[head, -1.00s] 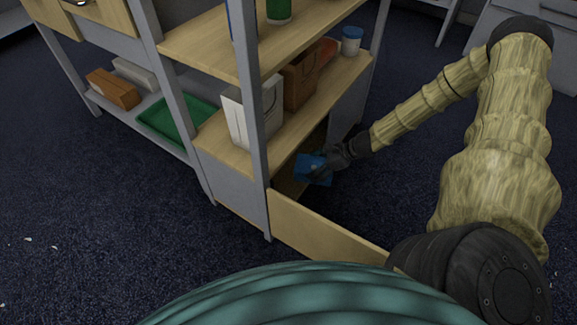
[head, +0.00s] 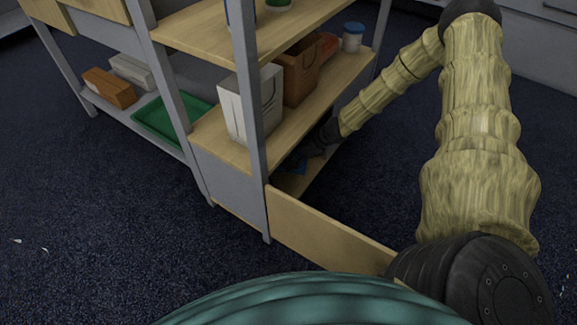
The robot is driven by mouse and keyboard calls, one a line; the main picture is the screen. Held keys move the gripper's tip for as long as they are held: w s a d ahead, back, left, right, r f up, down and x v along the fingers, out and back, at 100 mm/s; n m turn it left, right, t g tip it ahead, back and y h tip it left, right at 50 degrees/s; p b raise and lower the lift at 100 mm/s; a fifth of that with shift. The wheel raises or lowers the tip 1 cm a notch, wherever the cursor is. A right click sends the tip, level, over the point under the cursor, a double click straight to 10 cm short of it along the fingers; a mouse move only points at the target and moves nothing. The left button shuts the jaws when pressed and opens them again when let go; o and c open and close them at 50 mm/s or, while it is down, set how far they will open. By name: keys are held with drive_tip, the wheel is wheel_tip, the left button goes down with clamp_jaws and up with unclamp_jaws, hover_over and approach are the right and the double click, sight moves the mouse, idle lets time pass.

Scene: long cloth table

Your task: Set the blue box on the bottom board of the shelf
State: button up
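The shelf (head: 253,100) stands in the middle of the head view, and its pale bottom board (head: 292,187) shows in the low bay, in shadow. My gripper (head: 308,155) reaches into this bay from the right, under the middle board. The blue box (head: 297,168) is at the fingertips, low above or at the bottom board; I cannot tell whether it touches the board. Only a small dark blue part of the box shows. The fingers are mostly hidden in shadow, but they appear shut on the box.
The middle board (head: 300,121) above my gripper bears a white box (head: 252,103), a brown box (head: 301,72) and a white jar with a blue lid (head: 352,37). A green tray (head: 172,118) lies at left.

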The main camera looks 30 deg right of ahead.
wheel_tip(320, 180, down, 5)
drive_tip(key=b, duration=0.3)
drive_tip(key=shift+w+a+f+b, duration=0.1)
drive_tip(key=shift+w+b, duration=0.1)
drive_tip(key=shift+b, duration=0.25)
drive_tip(key=o, duration=1.1)
